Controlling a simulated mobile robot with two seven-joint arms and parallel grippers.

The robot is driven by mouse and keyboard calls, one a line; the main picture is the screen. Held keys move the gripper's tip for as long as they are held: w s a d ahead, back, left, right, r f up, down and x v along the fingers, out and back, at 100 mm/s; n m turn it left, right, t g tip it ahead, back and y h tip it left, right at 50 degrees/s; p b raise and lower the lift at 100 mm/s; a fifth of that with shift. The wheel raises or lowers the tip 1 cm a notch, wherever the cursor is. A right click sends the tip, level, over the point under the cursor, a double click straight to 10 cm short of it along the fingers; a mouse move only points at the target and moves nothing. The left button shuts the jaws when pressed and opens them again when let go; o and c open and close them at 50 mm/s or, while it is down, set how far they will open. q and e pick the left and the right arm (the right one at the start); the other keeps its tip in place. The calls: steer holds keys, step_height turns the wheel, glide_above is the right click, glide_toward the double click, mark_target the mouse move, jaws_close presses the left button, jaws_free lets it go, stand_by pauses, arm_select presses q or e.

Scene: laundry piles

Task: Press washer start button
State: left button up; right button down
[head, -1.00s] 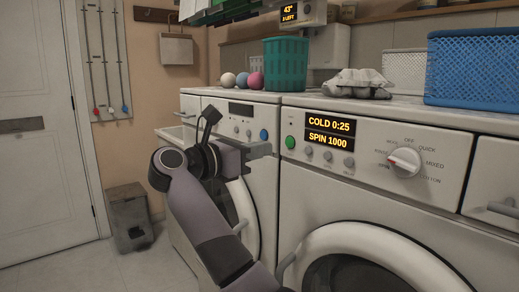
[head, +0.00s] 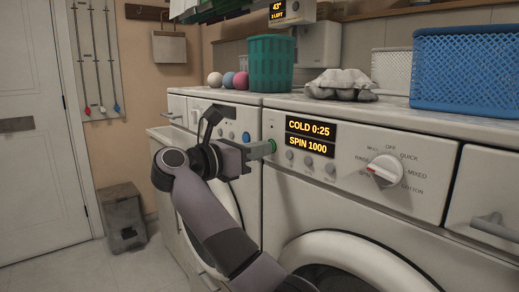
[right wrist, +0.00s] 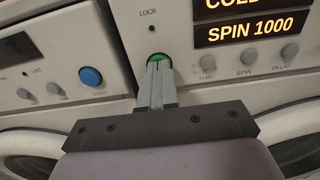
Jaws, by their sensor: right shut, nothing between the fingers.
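The washer (head: 350,205) is the white machine on the right, with a display (head: 310,134) reading "COLD 0:25" and "SPIN 1000". Its round green button (right wrist: 159,59) is left of the display and partly hidden behind my fingertips. My right gripper (head: 266,149) is shut and empty. In the right wrist view its closed fingertips (right wrist: 159,72) overlap the lower part of the green button, touching it or very close. I cannot tell whether the button is pushed in. My left gripper is not in view.
A second machine with a blue start button (right wrist: 91,77) stands to the left. The washer's dial (head: 384,171) and small grey knobs lie right of the green button. A blue basket (head: 466,70), a green basket (head: 272,64) and several balls sit on top.

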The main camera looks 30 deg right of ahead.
stand_by(0.3)
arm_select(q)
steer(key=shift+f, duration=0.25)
arm_select(e)
steer(key=shift+d+r, duration=0.15)
steer(key=shift+d, duration=0.6)
